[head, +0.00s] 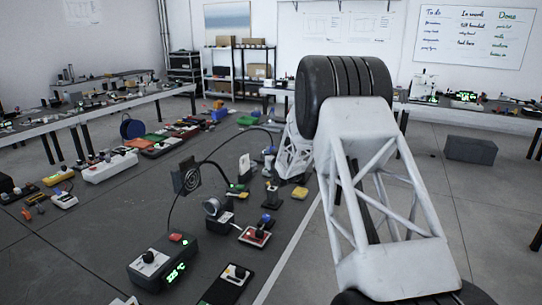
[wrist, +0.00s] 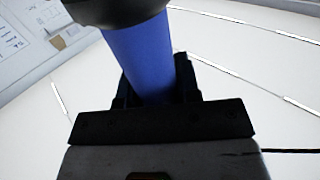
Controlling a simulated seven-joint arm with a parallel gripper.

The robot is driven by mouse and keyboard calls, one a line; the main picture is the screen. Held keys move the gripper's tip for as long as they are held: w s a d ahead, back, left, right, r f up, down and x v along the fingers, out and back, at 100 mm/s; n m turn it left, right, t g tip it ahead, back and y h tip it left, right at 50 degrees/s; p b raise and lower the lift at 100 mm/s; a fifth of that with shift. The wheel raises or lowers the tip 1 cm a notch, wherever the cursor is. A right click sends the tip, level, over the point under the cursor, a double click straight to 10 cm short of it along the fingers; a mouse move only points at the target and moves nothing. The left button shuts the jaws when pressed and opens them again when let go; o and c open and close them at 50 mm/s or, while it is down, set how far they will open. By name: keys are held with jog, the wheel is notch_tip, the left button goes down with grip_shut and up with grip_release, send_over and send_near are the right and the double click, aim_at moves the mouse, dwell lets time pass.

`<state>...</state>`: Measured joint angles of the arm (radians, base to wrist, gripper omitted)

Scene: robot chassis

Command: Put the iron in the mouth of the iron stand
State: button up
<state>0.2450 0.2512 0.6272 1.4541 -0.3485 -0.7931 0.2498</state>
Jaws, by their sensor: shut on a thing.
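In the wrist view, my gripper (wrist: 156,88) is shut on the blue handle of the iron (wrist: 140,52). A black part of the iron shows at the top edge of that view, and its tip is out of sight. In the head view, my gripper and the iron cannot be made out; my own arm covers part of the bench. What looks like the iron stand (head: 213,207), with a round silvery mouth on a dark base, sits on the bench to the left of my arm.
A station with a green readout (head: 165,265) stands at the near bench. A black cable (head: 205,160) arches over the bench toward my arm. A dark fan-like unit (head: 187,176) and several small devices crowd around the stand.

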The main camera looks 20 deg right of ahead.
jog(key=shift+f, duration=4.1)
dwell(0.6)
jog(key=o, duration=0.9)
jog(key=shift+o, duration=0.2)
jog(key=shift+s, duration=0.1)
jog(key=s, duration=0.7)
jog(key=shift+s, duration=0.3)
